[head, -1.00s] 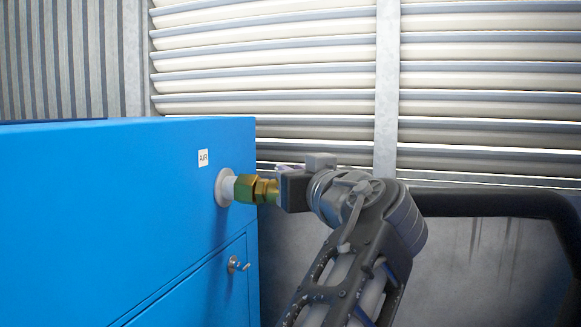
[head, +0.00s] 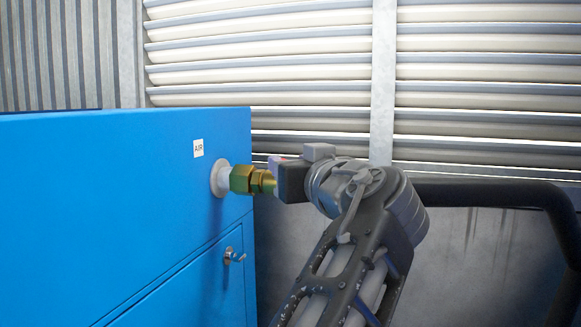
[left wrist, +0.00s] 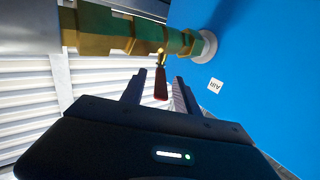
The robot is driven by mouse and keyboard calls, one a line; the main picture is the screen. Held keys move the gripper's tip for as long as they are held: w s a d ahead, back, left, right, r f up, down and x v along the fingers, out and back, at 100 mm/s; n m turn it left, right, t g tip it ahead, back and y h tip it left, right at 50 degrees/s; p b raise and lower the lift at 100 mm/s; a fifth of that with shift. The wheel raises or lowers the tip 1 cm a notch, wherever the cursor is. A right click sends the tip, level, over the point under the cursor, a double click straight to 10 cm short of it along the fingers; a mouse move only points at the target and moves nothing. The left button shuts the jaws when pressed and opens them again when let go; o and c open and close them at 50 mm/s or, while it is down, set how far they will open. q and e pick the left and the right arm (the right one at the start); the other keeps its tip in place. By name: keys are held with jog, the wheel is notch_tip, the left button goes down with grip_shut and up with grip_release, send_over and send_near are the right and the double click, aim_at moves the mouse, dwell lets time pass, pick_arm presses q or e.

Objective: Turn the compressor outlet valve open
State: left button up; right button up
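The compressor outlet valve is part of a brass fitting (head: 250,180) on the side of the blue compressor; the brass also shows in the left wrist view (left wrist: 110,32). In that view its red lever (left wrist: 161,88) stands across the line of the brass pipe. My left gripper (left wrist: 159,78) is open, with one finger on each side of the lever and visible gaps. In the head view its dark body is beside the brass fitting; the fingers and most of the lever are hidden or unclear there. My right gripper is not in view.
The blue compressor (head: 110,210) fills the left, with an AIR label (head: 198,148) above the outlet and a small latch (head: 234,256) below. A louvred wall (head: 260,60) is behind. A thick black pipe (head: 480,192) runs at the right.

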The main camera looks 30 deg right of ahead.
pick_arm(q)
jog(key=s+b, duration=0.3)
jog(key=s, duration=0.4)
jog(key=shift+a, duration=0.45)
jog(key=shift+c, duration=0.6)
